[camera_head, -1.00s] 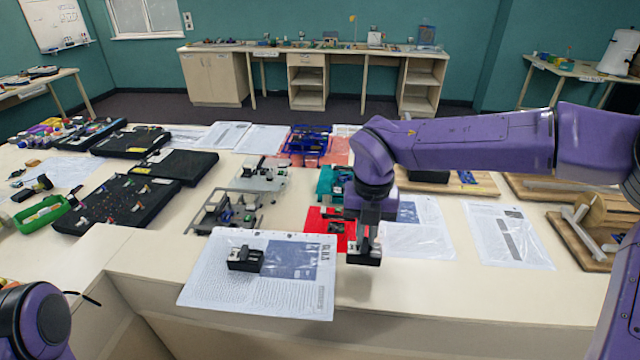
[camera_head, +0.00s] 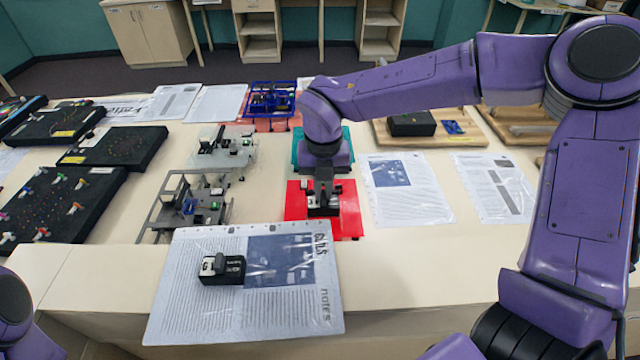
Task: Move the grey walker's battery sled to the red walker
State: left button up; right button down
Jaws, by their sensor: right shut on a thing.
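My right gripper (camera_head: 322,188) is shut on a dark block with pale parts on top, which looks like the battery sled (camera_head: 323,209). It is over a flat red piece (camera_head: 349,222); I cannot tell whether the block touches it, or whether the red piece is the red walker itself or a mat under it. A grey open-framed walker (camera_head: 164,213) stands to the left. A paler grey walker (camera_head: 222,150) stands behind it. My left gripper is out of view.
A similar black block (camera_head: 224,269) lies on a plastic-sleeved sheet (camera_head: 300,311) at the front edge. A blue frame (camera_head: 270,98) stands behind, and a teal piece (camera_head: 349,140) lies partly hidden by my right arm. Printed sheets (camera_head: 405,190) lie to the right.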

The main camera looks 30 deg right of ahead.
jog(key=f+b, duration=0.2)
jog(key=f, duration=0.1)
jog(key=shift+w+f+b, duration=0.2)
jog(key=shift+f+b, duration=0.05)
jog(key=shift+b, duration=0.05)
notch_tip(320, 180, down, 3)
jog(key=shift+s+f+b, duration=0.1)
jog(key=shift+b, duration=1.15)
jog(key=shift+f, duration=0.25)
jog(key=shift+r, duration=0.2)
jog(key=shift+d+f, duration=0.1)
jog(key=shift+f, duration=0.1)
jog(key=shift+f+b, duration=0.5)
jog(key=shift+f, duration=0.4)
dwell(0.4)
jog(key=c, duration=1.1)
grip_release()
